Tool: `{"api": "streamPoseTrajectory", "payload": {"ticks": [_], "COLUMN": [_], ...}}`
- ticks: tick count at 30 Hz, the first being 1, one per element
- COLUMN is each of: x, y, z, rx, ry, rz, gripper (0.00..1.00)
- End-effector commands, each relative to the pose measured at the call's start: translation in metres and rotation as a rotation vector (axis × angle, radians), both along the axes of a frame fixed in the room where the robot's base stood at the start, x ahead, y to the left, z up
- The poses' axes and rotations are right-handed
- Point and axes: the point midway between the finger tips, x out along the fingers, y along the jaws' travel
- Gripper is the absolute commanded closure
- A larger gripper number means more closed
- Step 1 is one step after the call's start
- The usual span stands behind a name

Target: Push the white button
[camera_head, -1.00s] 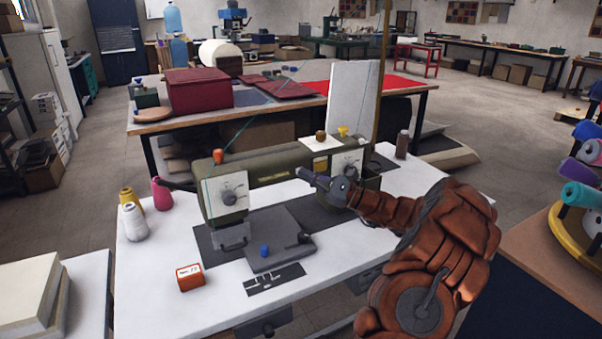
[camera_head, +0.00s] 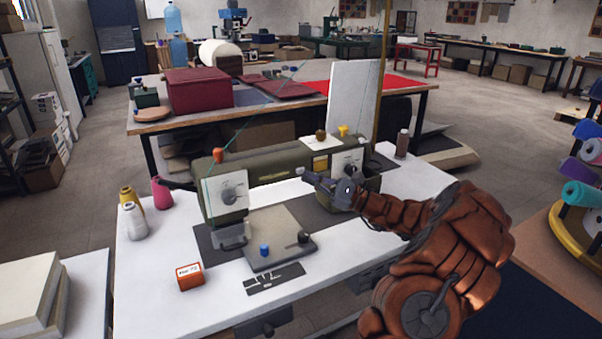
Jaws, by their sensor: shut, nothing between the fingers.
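The olive-green sewing machine (camera_head: 268,167) stands on a white table. A small white spot (camera_head: 299,171) on its front, beside my fingertips, looks like the white button; it is too small to be certain. My gripper (camera_head: 307,177) is shut and empty, pointing left at the machine front just right of that spot. I cannot tell whether the tip touches it.
A tall white board (camera_head: 352,95) stands behind the machine.

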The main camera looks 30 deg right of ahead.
Motion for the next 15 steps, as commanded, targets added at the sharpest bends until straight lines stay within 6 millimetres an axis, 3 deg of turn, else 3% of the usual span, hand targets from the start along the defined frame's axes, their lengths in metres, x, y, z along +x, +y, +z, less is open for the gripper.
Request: {"api": "streamPoseTrajectory", "payload": {"ticks": [15], "x": [-0.043], "y": [0.003], "z": [0.001], "rx": [0.001], "ry": [-0.004], "rz": [-0.001], "gripper": [1.00]}}
